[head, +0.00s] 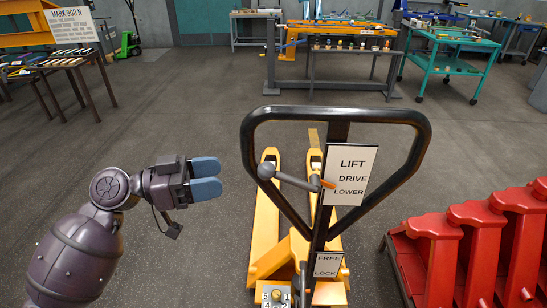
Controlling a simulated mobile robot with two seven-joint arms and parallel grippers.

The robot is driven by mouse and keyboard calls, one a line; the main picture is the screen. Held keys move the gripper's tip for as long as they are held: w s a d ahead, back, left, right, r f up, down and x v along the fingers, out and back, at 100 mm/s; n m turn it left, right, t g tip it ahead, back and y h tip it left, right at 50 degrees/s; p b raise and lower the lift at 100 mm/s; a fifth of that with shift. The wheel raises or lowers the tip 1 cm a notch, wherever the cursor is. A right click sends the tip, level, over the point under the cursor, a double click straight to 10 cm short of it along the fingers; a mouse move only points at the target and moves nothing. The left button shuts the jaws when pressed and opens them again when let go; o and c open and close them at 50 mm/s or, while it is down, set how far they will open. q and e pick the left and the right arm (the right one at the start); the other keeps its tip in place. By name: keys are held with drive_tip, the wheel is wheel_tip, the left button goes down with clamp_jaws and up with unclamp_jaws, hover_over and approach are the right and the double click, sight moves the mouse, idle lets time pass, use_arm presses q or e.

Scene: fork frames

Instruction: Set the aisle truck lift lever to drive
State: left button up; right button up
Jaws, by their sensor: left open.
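The yellow aisle truck (265,245) stands in front of me with its black loop handle (250,140) upright. A grey lift lever with a ball knob (266,170) sits inside the loop, the knob at its left end. The lever's orange pointer tip (328,184) slants down to the right, closest to LOWER on the white LIFT / DRIVE / LOWER plate (350,172). My left gripper (220,178), with blue fingers, is open and empty to the left of the knob, apart from it. My right gripper is not in view.
A FREE / LOCK plate (328,265) sits low on the handle column. Red stacked parts (435,240) stand on the right. Workbenches (340,40) and a teal cart (455,65) stand at the back. The floor left of the truck is clear.

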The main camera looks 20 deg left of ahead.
sight(267, 172)
use_arm(q)
drive_tip(key=shift+m, duration=0.3)
drive_tip(key=x, duration=0.3)
drive_tip(key=p+x, duration=0.1)
drive_tip(key=x, duration=0.2)
drive_tip(key=p+x, duration=0.1)
drive_tip(key=x, duration=0.1)
drive_tip(key=shift+s+d+r, duration=0.1)
drive_tip(key=shift+d, duration=0.4)
drive_tip(key=shift+p+x, duration=0.3)
drive_tip(key=shift+x, duration=0.55)
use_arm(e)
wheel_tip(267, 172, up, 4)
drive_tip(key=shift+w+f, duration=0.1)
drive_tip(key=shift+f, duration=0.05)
